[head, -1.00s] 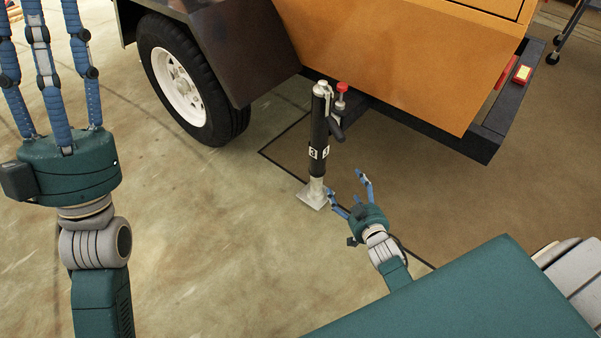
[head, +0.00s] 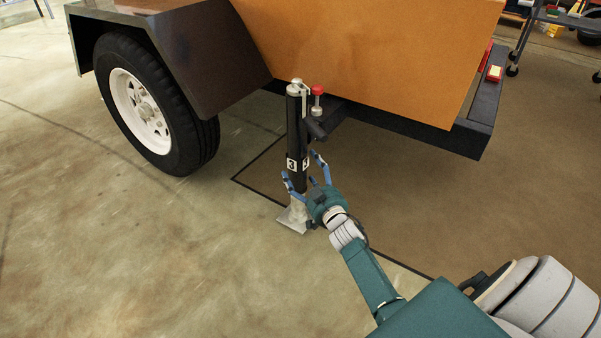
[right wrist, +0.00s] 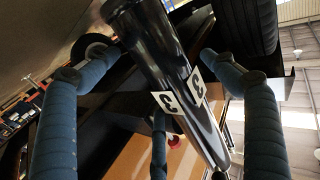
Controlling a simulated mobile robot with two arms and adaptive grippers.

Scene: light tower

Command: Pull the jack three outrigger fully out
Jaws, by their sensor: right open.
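The jack three (head: 296,130) is a black upright tube with white "3" labels, a grey foot plate on the floor and a crank handle at its top. It stands beside the orange trailer (head: 370,60). A red-topped pin (head: 317,92) sits next to its top. My right gripper (head: 305,172) is open, its blue fingers spread around the lower part of the tube. In the right wrist view the tube (right wrist: 160,75) runs between the open fingers; I cannot tell whether any finger touches it. My left gripper is out of view.
The trailer's wheel (head: 145,105) and dark fender (head: 200,45) are left of the jack. A dark bumper (head: 470,125) juts out at the right. The concrete floor (head: 130,260) at the front left is clear. A wheeled cart (head: 530,40) stands at the back right.

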